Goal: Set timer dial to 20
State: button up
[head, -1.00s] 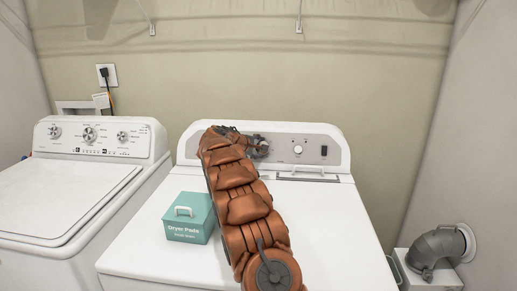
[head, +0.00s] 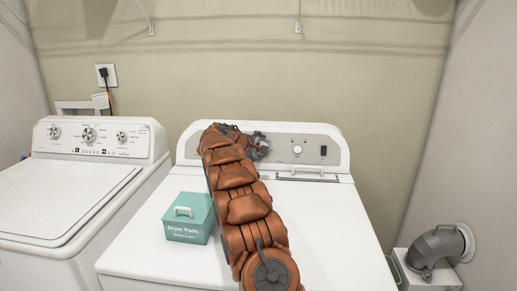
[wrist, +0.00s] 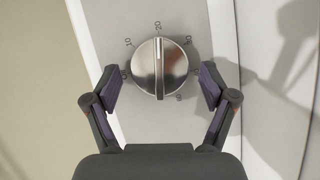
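The timer dial (wrist: 160,72) is a round silver knob on the dryer's grey control panel (head: 280,142). In the wrist view its white pointer line points to the printed 20. Other numbers, including 10, stand around its rim. My gripper (wrist: 161,84) is open, with one finger on each side of the dial and a visible gap to it on both sides. In the head view my gripper (head: 259,147) is at the left part of the panel and hides the dial.
A second knob (head: 297,150) and a dark switch (head: 323,150) sit right of my gripper. A washer (head: 60,200) stands at left, a grey vent duct (head: 435,250) at right.

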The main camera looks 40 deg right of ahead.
dwell(0.3)
jog(key=shift+a+r, duration=0.35)
jog(key=shift+a, duration=0.2)
jog(key=v, duration=1)
jog(key=shift+a+r, duration=0.2)
jog(key=shift+a, duration=0.1)
jog(key=shift+s, duration=0.1)
